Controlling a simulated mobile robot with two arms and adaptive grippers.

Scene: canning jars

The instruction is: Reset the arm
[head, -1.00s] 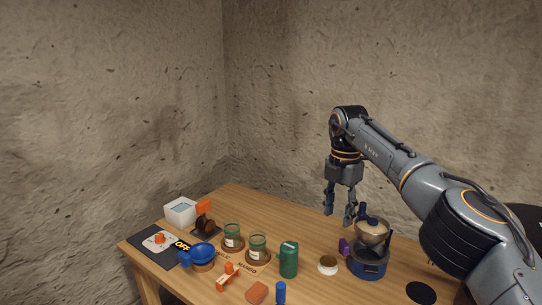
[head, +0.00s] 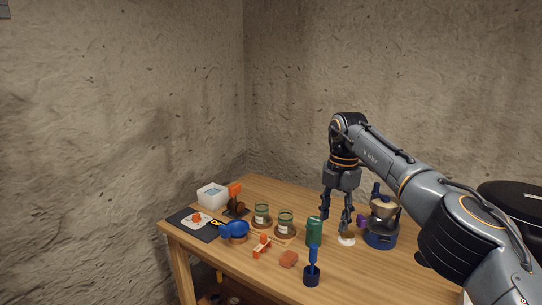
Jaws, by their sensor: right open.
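My right gripper (head: 337,222) points down, open and empty, above the back right part of the wooden table (head: 262,183). In the picture its fingers come down between the green canister (head: 314,232) and the blue stove with a pot (head: 382,232). A small round white-rimmed dish (head: 347,239) shows just below the fingertips; I cannot tell the gap between them. My right arm reaches in from the right edge. My left gripper is not in view.
Two glass jars (head: 285,222) stand on round bases mid-table. A blue scoop (head: 235,230), a white box (head: 212,195), an orange tool (head: 261,247), a reddish block (head: 288,259) and a blue-handled tool in a holder (head: 312,276) stand around. Rough walls (head: 330,70) close off the back.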

